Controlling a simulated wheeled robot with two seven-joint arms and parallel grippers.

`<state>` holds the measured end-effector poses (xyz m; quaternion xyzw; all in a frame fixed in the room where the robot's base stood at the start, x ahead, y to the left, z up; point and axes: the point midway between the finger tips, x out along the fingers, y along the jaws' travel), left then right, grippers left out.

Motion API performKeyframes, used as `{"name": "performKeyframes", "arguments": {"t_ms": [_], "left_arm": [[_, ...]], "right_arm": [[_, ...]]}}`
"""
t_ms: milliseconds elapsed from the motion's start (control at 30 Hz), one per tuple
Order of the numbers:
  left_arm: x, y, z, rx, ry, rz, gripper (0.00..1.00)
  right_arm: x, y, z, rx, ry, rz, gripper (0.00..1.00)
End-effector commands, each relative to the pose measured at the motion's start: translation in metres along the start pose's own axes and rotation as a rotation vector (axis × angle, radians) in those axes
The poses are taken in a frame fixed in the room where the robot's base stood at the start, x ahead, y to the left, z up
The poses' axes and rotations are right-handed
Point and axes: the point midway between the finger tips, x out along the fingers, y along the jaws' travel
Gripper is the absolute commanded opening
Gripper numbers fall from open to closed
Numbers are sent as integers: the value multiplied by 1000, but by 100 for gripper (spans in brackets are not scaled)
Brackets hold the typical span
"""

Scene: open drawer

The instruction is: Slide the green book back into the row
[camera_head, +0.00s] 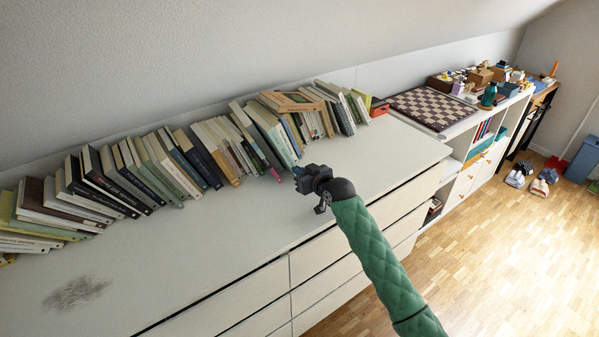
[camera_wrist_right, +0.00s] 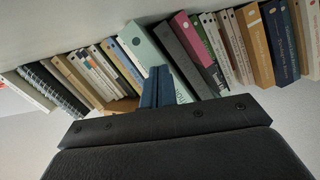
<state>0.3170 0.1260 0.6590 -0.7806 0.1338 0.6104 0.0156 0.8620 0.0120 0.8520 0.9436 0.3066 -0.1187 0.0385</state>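A pale mint-green book (camera_wrist_right: 150,48) stands tilted in the book row, directly beyond my right fingertips in the right wrist view. In the head view a pale blue-green book (camera_head: 284,153) at the right part of the row appears to be the same one; its lower end is close to my gripper. My right gripper (camera_head: 297,171) is at the front of the row, over the white dresser top. In the right wrist view its two blue fingers (camera_wrist_right: 157,87) lie together with nothing visible between them. They overlap the book's lower part; I cannot tell whether they touch it. My left gripper is out of view.
Leaning books (camera_head: 110,175) fill the back of the white dresser (camera_head: 190,245) along the wall. A pink book (camera_head: 275,174) stands just left of the gripper. A chessboard (camera_head: 433,107) lies on the unit at right. The dresser's front strip is clear, apart from a dark smudge.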

Motion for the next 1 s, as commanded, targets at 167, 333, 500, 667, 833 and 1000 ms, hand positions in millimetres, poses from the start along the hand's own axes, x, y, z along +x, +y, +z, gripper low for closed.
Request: {"name": "performKeyframes", "arguments": {"t_ms": [167,333,500,667,833,1000], "left_arm": [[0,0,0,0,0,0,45],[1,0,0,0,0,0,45],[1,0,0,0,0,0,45],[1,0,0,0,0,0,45],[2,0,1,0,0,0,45],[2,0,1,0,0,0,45]], "right_arm": [[2,0,-1,0,0,0,0],[7,0,-2,0,1,0,0],[12,0,-3,0,0,0,0],[17,0,-4,0,0,0,0],[23,0,-6,0,0,0,0],[28,0,-7,0,0,0,0]]}}
